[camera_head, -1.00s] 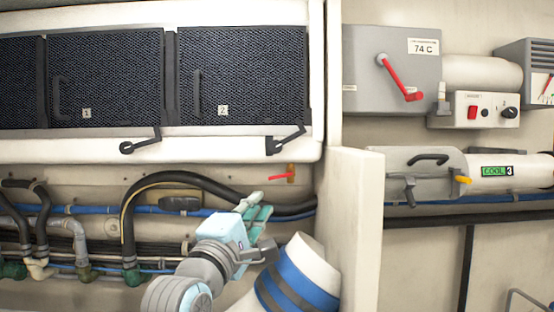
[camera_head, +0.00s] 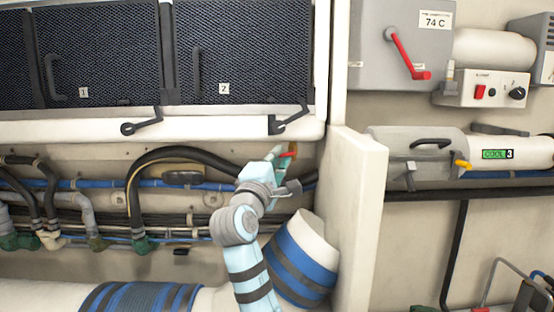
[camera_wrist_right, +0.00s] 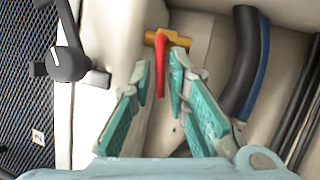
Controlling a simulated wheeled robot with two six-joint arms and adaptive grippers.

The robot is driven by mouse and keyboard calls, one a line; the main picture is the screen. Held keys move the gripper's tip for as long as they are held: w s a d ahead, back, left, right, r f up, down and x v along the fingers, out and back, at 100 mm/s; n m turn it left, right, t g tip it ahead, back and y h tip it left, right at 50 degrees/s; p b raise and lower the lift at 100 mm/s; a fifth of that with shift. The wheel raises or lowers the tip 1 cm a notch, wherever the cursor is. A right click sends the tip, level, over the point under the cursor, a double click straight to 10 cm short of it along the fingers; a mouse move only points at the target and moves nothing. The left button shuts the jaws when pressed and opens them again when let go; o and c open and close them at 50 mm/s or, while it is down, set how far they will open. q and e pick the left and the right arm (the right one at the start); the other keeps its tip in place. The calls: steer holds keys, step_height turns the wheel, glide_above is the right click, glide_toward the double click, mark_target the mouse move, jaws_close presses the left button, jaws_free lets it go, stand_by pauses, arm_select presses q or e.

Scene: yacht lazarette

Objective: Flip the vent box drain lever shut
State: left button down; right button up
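The drain lever is a red handle on a small brass valve under the vent box (camera_head: 228,120). In the head view the red lever (camera_head: 288,154) is largely hidden by my right gripper (camera_head: 278,156). In the right wrist view the red lever (camera_wrist_right: 160,68) runs from the brass valve (camera_wrist_right: 175,39) down between the fingertips of my right gripper (camera_wrist_right: 160,72). The fingers are apart, one on each side of the lever. A gap shows on the left; on the right the finger is very close, and I cannot tell if it touches. My left gripper is out of view.
Black latch handles hang under the vent box, one (camera_head: 290,119) close above the valve; it also shows in the wrist view (camera_wrist_right: 68,62). Hoses (camera_head: 180,152) run beside and below the gripper. A white partition (camera_head: 355,210) stands to the right.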

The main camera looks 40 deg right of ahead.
steer(key=shift+d, duration=0.1)
jaws_close()
steer(key=m+p, duration=0.1)
steer(key=m+g+p, duration=0.1)
steer(key=m, duration=0.1)
steer(key=shift+r, duration=0.4)
steer(key=shift+o, duration=0.5)
jaws_free()
